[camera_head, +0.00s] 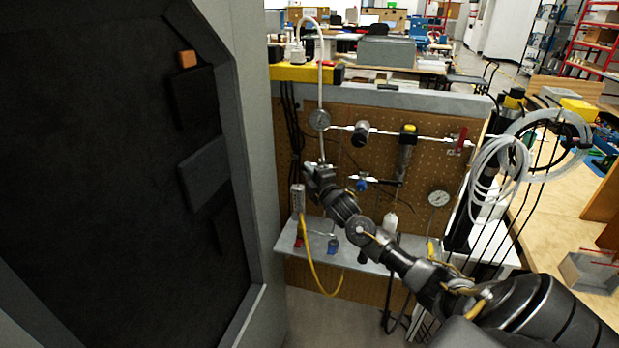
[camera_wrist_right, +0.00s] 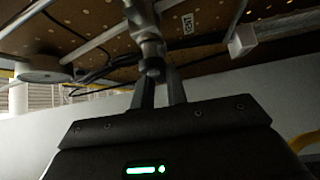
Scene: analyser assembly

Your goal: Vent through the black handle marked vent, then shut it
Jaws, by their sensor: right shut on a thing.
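My right gripper (camera_head: 314,170) reaches to the left part of the brown pegboard panel (camera_head: 345,115), at the lower end of a vertical tube (camera_head: 322,147). In the right wrist view the fingers (camera_wrist_right: 160,78) are shut on a small dark handle (camera_wrist_right: 152,68) below a metal valve body (camera_wrist_right: 148,40). A small white label (camera_wrist_right: 189,23) beside it seems to read vent, turned over. In the head view the gripper hides this handle, and I cannot tell the valve's position. My left gripper is not in view.
A large grey cabinet (camera_head: 252,150) stands close on the left. The panel carries a gauge (camera_head: 319,121), a red handle (camera_head: 462,139), a blue valve (camera_head: 362,185) and a second gauge (camera_head: 438,198). A grey shelf (camera_head: 350,258) and yellow hose (camera_head: 312,265) are below.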

